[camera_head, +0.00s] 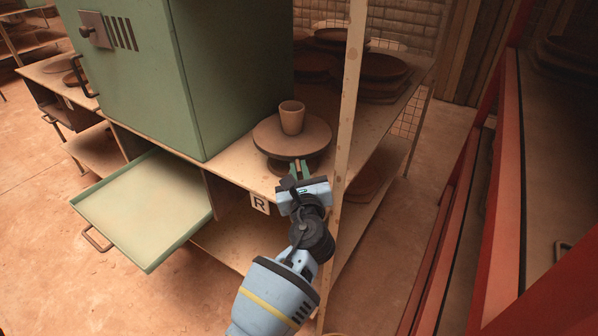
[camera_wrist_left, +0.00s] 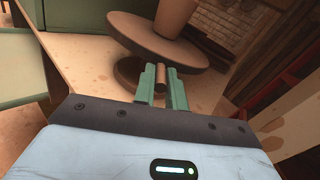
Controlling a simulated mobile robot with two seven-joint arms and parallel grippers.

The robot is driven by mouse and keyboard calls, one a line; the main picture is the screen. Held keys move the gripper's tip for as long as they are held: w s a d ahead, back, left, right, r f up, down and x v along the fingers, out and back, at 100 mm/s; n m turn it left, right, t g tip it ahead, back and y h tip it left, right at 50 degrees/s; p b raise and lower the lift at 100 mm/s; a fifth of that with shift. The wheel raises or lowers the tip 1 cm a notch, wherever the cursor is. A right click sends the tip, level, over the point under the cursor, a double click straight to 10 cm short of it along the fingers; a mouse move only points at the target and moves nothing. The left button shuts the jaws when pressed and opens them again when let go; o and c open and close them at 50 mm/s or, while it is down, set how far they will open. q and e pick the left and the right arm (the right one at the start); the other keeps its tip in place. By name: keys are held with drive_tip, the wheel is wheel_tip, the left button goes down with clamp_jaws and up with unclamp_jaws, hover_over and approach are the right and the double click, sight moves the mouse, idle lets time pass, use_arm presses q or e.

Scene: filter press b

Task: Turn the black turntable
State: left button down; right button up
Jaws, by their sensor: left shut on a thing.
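The turntable (camera_head: 268,137) stands near the front edge of the worktop, right of the green cabinet. It looks dusty brown on top, with a dark foot below. A clay cup (camera_head: 291,117) stands upright on its disc. The turntable (camera_wrist_left: 140,37) and the lower part of the cup (camera_wrist_left: 173,18) also show in the left wrist view. My left gripper (camera_head: 299,170) is at the near rim of the disc. In the left wrist view its green fingers (camera_wrist_left: 162,80) are shut on a small brown peg (camera_wrist_left: 161,74) just under the rim. My right gripper is not in view.
A green cabinet (camera_head: 240,70) stands left of the turntable, with a pulled-out green tray (camera_head: 150,205) below it. A thin upright post (camera_head: 349,100) rises close to the right of my gripper. Stacked brown plates (camera_head: 380,70) sit behind. A red frame (camera_head: 500,180) is at right.

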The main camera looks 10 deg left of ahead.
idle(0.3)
use_arm(q)
drive_tip(key=c, duration=1.6)
unclamp_jaws()
drive_tip(key=shift+o, duration=0.7)
